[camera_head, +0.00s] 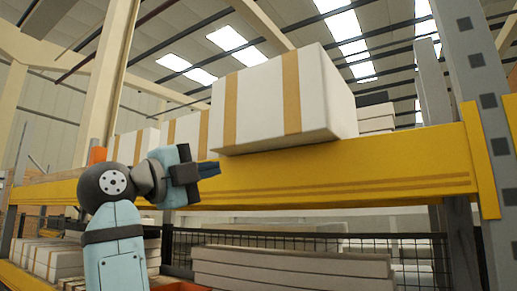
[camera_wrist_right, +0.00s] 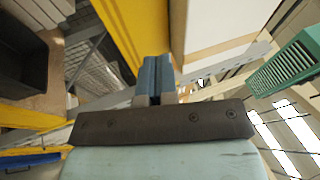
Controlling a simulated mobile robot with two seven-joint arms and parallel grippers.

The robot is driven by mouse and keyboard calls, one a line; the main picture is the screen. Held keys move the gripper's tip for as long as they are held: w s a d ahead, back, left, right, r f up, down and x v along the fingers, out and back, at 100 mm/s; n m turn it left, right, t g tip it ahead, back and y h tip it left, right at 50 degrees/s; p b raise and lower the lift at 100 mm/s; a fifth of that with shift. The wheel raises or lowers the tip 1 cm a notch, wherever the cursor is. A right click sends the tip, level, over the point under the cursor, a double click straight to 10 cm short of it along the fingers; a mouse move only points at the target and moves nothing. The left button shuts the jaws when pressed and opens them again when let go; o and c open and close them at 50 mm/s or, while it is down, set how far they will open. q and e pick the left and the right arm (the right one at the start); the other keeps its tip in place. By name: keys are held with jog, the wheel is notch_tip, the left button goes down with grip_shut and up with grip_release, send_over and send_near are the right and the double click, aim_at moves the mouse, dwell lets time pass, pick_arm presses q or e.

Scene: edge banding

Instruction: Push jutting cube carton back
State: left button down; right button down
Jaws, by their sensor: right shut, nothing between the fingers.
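The jutting carton (camera_head: 265,95) is a large white box with two tan tape bands. It sits on the shelf above the yellow beam (camera_head: 370,178), its near bottom edge sticking out over the beam's front. My right gripper (camera_head: 209,170) is shut and empty, just below and left of the carton's lower left corner; I cannot tell whether it touches. In the right wrist view its blue fingers (camera_wrist_right: 155,76) are together, between the yellow beam (camera_wrist_right: 132,30) and a white surface (camera_wrist_right: 215,20) that looks like the carton. My left gripper is out of view.
Other white cartons (camera_head: 184,130) stand further back to the left on the same shelf. Flat white stacks (camera_head: 290,265) lie on the level below, near black mesh (camera_head: 400,245). A grey upright (camera_head: 470,80) stands at the right. Space in front of the carton looks clear.

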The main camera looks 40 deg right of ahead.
jog(key=s+a+r+n+t+y, duration=0.3)
jog(key=s+a+r+t+y, duration=0.2)
jog(key=s+r, duration=0.45)
jog(key=p, duration=0.3)
send_near(266, 124)
jog(key=x, duration=0.7)
jog(key=shift+w+d, duration=0.15)
jog(key=shift+d, duration=0.05)
